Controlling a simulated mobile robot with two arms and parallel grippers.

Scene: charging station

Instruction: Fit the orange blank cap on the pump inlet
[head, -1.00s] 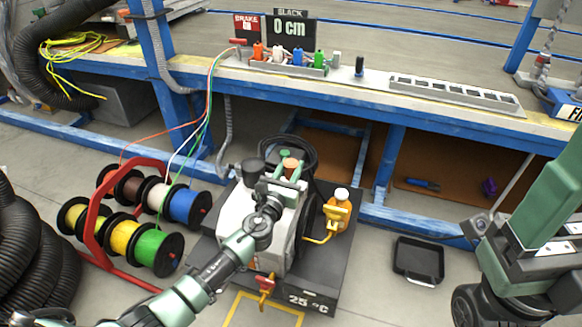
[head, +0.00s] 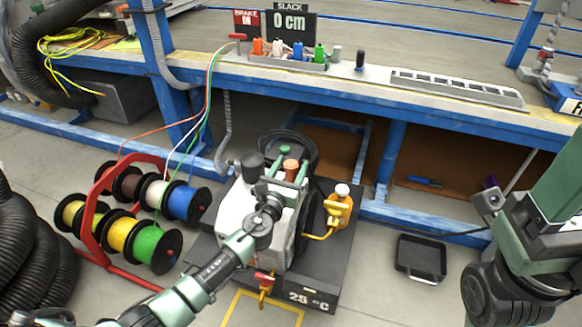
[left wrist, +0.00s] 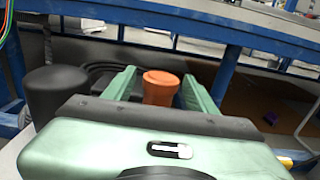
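The orange cap (head: 291,165) is at the top of the grey-white pump (head: 238,208) on the dark cart. In the left wrist view the cap (left wrist: 161,87) stands upright between the two green fingers. My left gripper (head: 287,172) reaches over the pump from the front. Its fingers (left wrist: 160,90) stand on either side of the cap, with narrow gaps showing. The cap's lower part is hidden by the gripper body, so I cannot tell what it rests on. The pump inlet is not clearly visible. My right arm shows at the right edge; its fingers are not in view.
A black cylinder (head: 252,166) rises left of the cap. A yellow fitting with a white top (head: 339,205) stands right of the pump. Cable spools (head: 150,215) are at left. A blue-framed bench (head: 400,110) runs behind. A black tray (head: 420,258) lies on the floor.

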